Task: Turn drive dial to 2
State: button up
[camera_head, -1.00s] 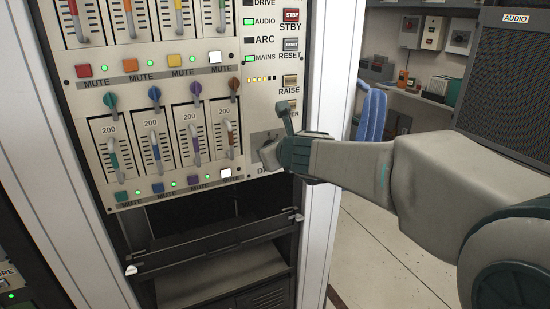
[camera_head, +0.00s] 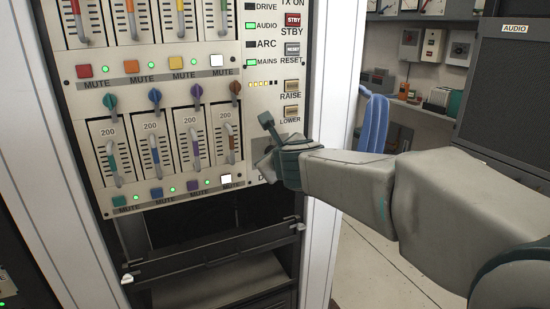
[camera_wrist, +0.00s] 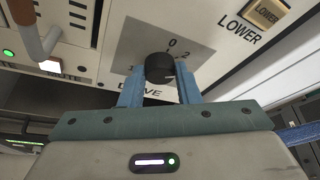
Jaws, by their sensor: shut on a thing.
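The drive dial (camera_wrist: 159,68) is a black round knob on a grey plate (camera_wrist: 190,48) marked 0, 1 and 2, with the DRIVE label partly covered below it. In the wrist view, my gripper (camera_wrist: 160,76) has its two blue fingers on either side of the knob, shut on it. The 0 is above the knob, the 2 at upper right and the 1 at lower left. I cannot clearly tell which mark the knob points to. In the head view my gripper (camera_head: 268,164) is at the panel's lower right corner and hides the dial.
The LOWER button (camera_head: 291,113) and RAISE button (camera_head: 292,86) are just above my gripper. Fader sliders and mute buttons (camera_head: 156,192) are to its left. A dark open shelf (camera_head: 215,240) is below. A blue chair (camera_head: 373,120) stands to the right behind my arm.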

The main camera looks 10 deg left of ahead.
jog(key=shift+a+f+n+t+h+b, duration=0.15)
jog(key=shift+n+t+h+b, duration=0.25)
jog(key=shift+n+b, duration=0.55)
jog(key=o, duration=1)
jog(key=shift+c, duration=0.2)
jog(key=p+v, duration=0.4)
jog(key=v, duration=1)
jog(key=shift+p, duration=0.35)
